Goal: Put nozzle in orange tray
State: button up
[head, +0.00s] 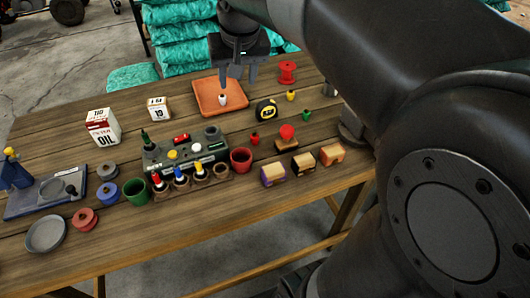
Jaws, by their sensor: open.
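The orange tray (208,86) lies flat towards the back middle of the table. A small white piece (223,99), which looks like a nozzle, stands in the tray near its front right part. My gripper (238,76) points down over the tray's back right side, with its fingers apart and nothing seen between them. The white piece appears just below the left finger and apart from it. Similar small pieces in yellow (291,96), green (305,115) and red (255,139) stand on the table right of the tray.
A tape measure (266,110) sits close to the tray's right side, and a red spool (287,72) is behind it. White boxes (103,127) stand left. A grey-green device (185,152), cups and wooden blocks (273,174) fill the front.

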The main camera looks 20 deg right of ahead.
jog(key=s+f+t, duration=0.1)
jog(key=s+f, duration=0.2)
jog(key=s, duration=0.6)
jog(key=s+f+n+t, duration=0.1)
jog(key=s+f, duration=0.3)
jog(key=s, duration=0.4)
jog(key=shift+s+a+f, duration=0.15)
jog(key=shift+s+a, duration=0.15)
jog(key=shift+s, duration=0.05)
